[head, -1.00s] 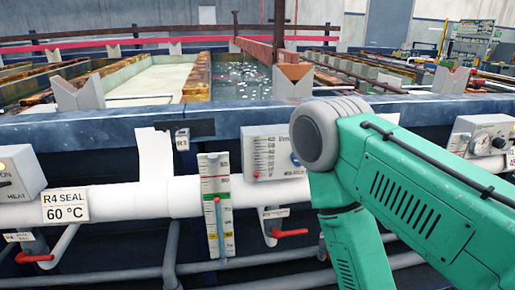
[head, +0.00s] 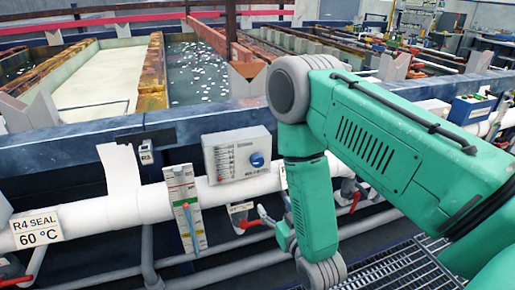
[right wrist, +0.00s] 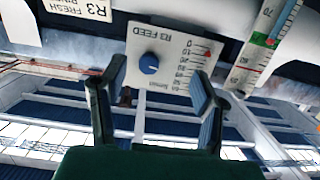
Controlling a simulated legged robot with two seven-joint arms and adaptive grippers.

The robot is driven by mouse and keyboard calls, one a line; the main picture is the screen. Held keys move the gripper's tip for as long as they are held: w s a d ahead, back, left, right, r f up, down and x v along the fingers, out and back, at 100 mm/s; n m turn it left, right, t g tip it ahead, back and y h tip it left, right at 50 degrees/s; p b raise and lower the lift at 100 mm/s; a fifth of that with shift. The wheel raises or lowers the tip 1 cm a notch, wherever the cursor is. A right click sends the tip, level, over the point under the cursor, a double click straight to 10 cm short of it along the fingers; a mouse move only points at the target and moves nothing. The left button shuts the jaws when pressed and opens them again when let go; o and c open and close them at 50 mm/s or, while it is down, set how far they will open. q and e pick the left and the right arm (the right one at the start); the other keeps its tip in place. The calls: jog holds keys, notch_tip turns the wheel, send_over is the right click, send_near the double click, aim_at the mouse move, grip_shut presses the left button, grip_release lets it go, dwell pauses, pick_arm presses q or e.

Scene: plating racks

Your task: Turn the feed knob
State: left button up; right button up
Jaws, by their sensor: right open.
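The feed knob (head: 257,160) is a small round blue knob on the right side of a pale panel (head: 222,158) with a printed scale. In the right wrist view the panel appears upside down, marked R3 FEED, with the blue knob (right wrist: 149,64) showing between and beyond the fingers. My right gripper (head: 274,224) is below and slightly right of the panel in the head view, partly hidden by its own arm. In the right wrist view my right gripper (right wrist: 160,74) is open and empty, its fingers apart from the knob. My left gripper is not in view.
A red-handled valve (head: 249,223) sits below. The blue tank edge (head: 80,160) lies behind, and a floor grating (head: 400,270) is at lower right.

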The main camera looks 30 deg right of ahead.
aim_at(259, 164)
jog(key=shift+t+h, duration=0.5)
jog(key=shift+t, duration=0.3)
jog(key=w+d+r+p, duration=0.1)
jog(key=w, duration=0.3)
jog(key=w+d+r+p, duration=0.1)
jog(key=w, duration=0.4)
jog(key=w+d+r+p, duration=0.1)
jog(key=w+d, duration=0.1)
jog(key=w, duration=0.3)
jog(key=shift+w+r, duration=0.1)
jog(key=shift+r, duration=0.3)
jog(key=shift+m, duration=0.3)
jog(key=c, duration=1.1)
